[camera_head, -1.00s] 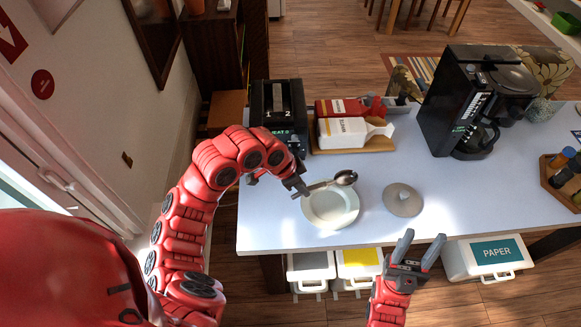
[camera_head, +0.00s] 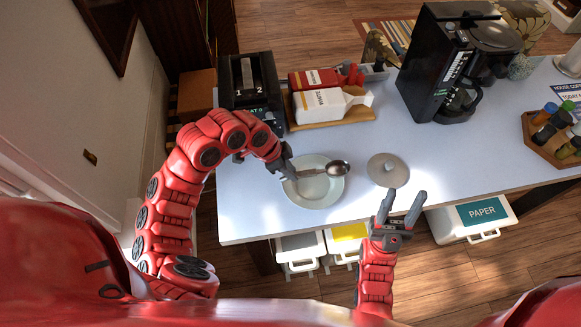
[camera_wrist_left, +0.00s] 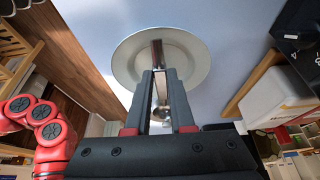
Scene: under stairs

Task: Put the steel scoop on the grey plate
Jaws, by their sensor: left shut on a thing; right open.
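The steel scoop (camera_head: 338,168) is held by its handle in my left gripper (camera_head: 287,172), which is shut on it. The handle crosses over the pale grey plate (camera_head: 313,194), and the bowl is at the plate's right rim in the head view. I cannot tell whether the scoop touches the plate. In the left wrist view the scoop (camera_wrist_left: 157,52) shows between the fingers (camera_wrist_left: 165,75), with the plate (camera_wrist_left: 128,58) behind it. My right gripper (camera_head: 398,206) is open and empty near the table's front edge.
A grey-beige disc (camera_head: 388,170) lies right of the plate. Behind are a black toaster (camera_head: 250,92), a wooden tray (camera_head: 335,116) with white and red containers, and a coffee maker (camera_head: 455,75). A bottle rack (camera_head: 553,140) stands at the right.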

